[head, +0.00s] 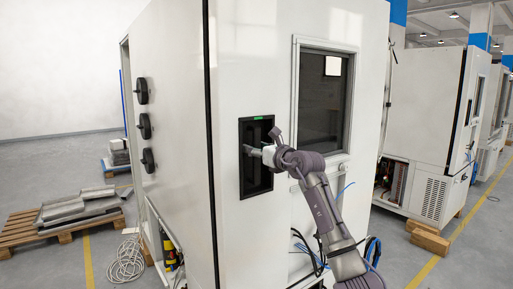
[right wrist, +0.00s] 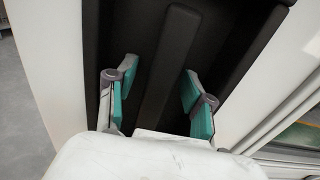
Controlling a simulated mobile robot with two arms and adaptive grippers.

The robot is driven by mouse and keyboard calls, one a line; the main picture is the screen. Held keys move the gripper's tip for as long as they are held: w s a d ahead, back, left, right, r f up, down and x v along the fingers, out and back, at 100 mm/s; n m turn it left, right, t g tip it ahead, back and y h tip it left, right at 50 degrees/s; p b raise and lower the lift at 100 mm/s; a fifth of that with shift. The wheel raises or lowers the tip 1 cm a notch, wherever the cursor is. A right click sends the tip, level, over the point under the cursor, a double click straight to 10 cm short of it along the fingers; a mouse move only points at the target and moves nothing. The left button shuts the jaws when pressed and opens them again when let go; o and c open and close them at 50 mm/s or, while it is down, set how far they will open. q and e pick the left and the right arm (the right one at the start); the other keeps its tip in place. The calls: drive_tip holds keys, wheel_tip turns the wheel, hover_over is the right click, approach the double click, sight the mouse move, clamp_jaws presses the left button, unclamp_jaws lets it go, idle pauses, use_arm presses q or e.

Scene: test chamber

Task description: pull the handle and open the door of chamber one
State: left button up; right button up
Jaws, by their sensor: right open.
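The white chamber (head: 170,90) stands in the middle of the head view. Its front has a dark window (head: 322,105) and a tall black recess (head: 244,185) with a small green light at the top. The front looks closed. In the right wrist view, a dark upright handle bar (right wrist: 168,65) runs down inside the recess. My right gripper (head: 250,150) reaches into the recess. Its teal-padded fingers (right wrist: 158,82) are open, one on each side of the bar, with gaps visible. My left gripper is not in view.
Three black round knobs (head: 145,126) stick out from the chamber's left side. A pallet with metal plates (head: 75,206) and a coiled cable (head: 126,262) lie on the left floor. Another white chamber (head: 424,105) stands at the right, with a wooden block (head: 430,242) near it.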

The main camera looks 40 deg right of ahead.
clamp_jaws()
